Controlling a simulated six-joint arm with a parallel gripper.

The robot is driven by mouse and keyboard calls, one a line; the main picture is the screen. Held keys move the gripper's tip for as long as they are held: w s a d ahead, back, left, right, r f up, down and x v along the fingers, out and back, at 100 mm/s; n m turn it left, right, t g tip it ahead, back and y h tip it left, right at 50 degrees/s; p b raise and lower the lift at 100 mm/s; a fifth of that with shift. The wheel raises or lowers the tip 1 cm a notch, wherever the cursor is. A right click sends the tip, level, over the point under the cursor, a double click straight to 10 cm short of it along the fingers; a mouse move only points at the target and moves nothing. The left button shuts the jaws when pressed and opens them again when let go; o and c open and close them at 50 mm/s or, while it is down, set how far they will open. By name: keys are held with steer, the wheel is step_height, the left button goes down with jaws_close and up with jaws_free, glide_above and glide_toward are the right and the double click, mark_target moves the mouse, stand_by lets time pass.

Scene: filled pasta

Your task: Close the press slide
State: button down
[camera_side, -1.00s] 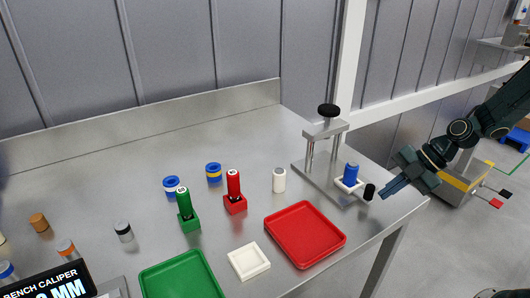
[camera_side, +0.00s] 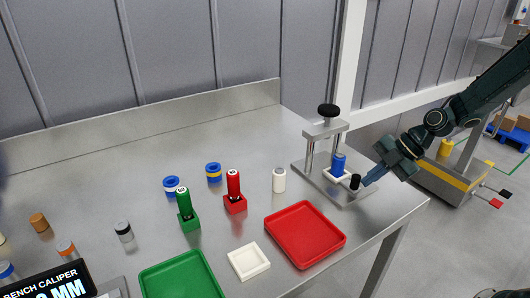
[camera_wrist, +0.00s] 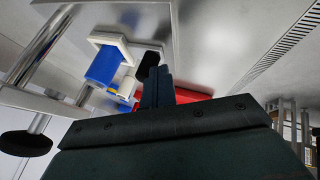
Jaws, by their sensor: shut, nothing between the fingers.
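The press (camera_side: 325,130) stands at the right end of the steel table, with two posts, a crossbar and a black knob on top. Its white slide (camera_side: 330,175) carries an upright blue cylinder (camera_side: 338,163) and has a black handle (camera_side: 355,182) at its front. The slide sits partly in under the crossbar. My gripper (camera_side: 367,182) is shut and empty, its fingertips at the black handle; I cannot tell if they touch. In the wrist view the shut fingers (camera_wrist: 157,86) point at the black handle (camera_wrist: 150,57), beside the blue cylinder (camera_wrist: 103,68).
A red tray (camera_side: 305,236), a white square dish (camera_side: 249,261) and a green tray (camera_side: 182,275) lie at the front. A white cylinder (camera_side: 279,180), red holder (camera_side: 235,203) and green holder (camera_side: 188,223) stand left of the press. The table's right edge is close to my gripper.

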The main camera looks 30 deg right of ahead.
mark_target(343, 172)
steer(key=w, duration=0.6)
steer(key=shift+w, duration=0.4)
steer(key=shift+s+d, duration=0.15)
steer(key=shift+s, duration=0.3)
steer(key=s, duration=0.3)
steer(key=shift+d, duration=0.4)
steer(key=v, duration=1)
steer(key=shift+s, duration=0.2)
steer(key=shift+a, duration=0.1)
